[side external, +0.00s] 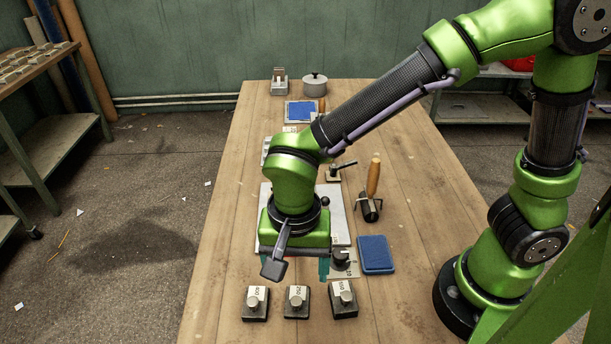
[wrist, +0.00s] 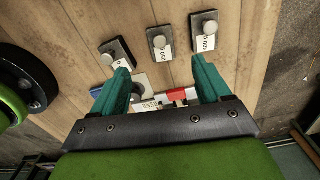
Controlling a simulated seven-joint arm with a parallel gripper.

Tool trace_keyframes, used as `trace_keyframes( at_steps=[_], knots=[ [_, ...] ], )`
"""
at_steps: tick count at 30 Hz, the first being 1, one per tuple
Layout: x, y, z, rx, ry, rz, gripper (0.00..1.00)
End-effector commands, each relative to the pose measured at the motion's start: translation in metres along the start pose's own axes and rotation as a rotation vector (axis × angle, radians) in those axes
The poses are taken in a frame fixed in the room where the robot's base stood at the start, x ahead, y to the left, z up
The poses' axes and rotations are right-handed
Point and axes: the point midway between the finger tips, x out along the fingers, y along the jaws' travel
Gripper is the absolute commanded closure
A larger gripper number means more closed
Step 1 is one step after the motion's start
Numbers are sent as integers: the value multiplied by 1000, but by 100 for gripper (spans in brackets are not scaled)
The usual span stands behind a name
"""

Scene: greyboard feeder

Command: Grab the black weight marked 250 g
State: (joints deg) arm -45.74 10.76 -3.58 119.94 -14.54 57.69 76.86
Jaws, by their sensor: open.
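Three dark weights with pale metal knobs and white labels stand in a row at the table's near end. The middle weight (side external: 296,303) has a label that seems to read 250; it also shows at the top middle of the wrist view (wrist: 160,42). My gripper (side external: 294,267) is open and points down, behind the row in the side view and apart from the weights. In the wrist view its two teal fingers (wrist: 160,72) are spread, with the middle weight beyond their tips. No weight is between them. The fingers are partly hidden in the side view.
The left weight (side external: 256,304) and right weight (side external: 343,299) flank the middle one with small gaps. A black-knobbed piece (side external: 340,258) and a blue pad (side external: 376,254) lie right of my gripper. A wood-handled roller (side external: 371,192) stands farther back. A pot (side external: 314,85) is at the far end.

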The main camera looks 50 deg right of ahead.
Motion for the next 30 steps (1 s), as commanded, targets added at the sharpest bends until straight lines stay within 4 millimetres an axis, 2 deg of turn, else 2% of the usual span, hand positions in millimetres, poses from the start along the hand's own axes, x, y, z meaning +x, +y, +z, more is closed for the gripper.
trace_keyframes(
  at_steps=[3,6,13,21,25,30],
  knots=[
    [26,1,0,1,1,6,23],
    [40,0,0,0,0,3,23],
    [56,0,-2,2,0,2,23],
    [94,-1,-7,0,0,4,23],
    [102,-1,-6,0,0,0,23],
    [102,-2,-6,0,0,-1,23]
  ],
)
